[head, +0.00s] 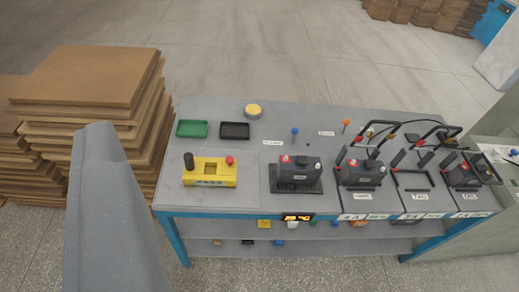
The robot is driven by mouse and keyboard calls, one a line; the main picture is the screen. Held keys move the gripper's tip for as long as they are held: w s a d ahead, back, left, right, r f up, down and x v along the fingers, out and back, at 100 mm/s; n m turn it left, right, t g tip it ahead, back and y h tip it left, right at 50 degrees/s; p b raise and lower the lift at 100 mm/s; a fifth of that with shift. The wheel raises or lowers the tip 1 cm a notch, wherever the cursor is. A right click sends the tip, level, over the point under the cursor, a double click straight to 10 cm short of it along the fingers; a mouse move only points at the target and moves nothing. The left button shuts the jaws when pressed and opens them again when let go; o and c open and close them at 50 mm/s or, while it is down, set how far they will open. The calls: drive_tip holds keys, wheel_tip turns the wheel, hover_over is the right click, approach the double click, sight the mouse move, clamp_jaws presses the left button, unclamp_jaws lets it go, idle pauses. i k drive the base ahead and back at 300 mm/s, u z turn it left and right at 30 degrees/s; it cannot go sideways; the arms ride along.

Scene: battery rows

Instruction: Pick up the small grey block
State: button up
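I cannot pick out a small grey block with certainty. Small items lie on the lower shelf (330,247) of the bench, too small and shaded to name; a yellow one (264,224) and a blue one (279,242) stand out. A large grey shape at the lower left seems to be one part of my gripper (110,205). It stands close to the camera, left of the bench and apart from the things on it. No second finger shows, so its opening cannot be told. Nothing is seen held.
The grey bench top (220,120) bears a green tray (192,129), a black tray (235,131), a yellow disc (253,110), a yellow box (208,173) and several dark batteries, one of them (298,170) near the middle. Stacked brown boards (90,75) stand left. Open floor lies behind.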

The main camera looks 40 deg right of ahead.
sight(298, 170)
drive_tip(key=z, duration=0.25)
drive_tip(key=i, duration=1.2)
drive_tip(key=z, duration=0.7)
